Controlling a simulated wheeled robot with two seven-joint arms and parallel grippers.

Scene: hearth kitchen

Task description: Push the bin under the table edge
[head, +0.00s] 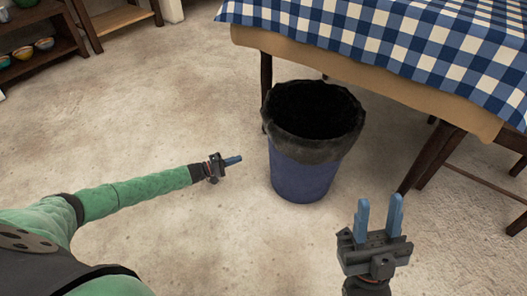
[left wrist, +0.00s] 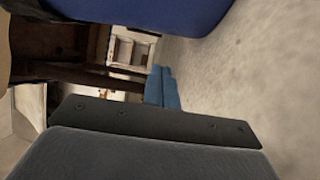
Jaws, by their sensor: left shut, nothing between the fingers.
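The blue bin (head: 304,180) with a dark liner over its rim stands upright on the floor, in front of the table. Its back rim is close to the table edge (head: 370,75); the bin's mouth is in plain view. My left gripper (head: 232,161) is shut and empty, to the left of the bin with a small gap between. In the left wrist view the shut blue fingers (left wrist: 162,88) show beside the bin's blue side (left wrist: 160,14). My right gripper (head: 379,217) is open and empty, to the right and in front of the bin.
A blue and white checked cloth (head: 400,35) covers the table. A dark table leg (head: 266,75) stands behind the bin, and dark wooden legs (head: 432,160) stand to its right. Shelves with bowls (head: 35,45) are at the far left. The floor (head: 140,130) left of the bin is clear.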

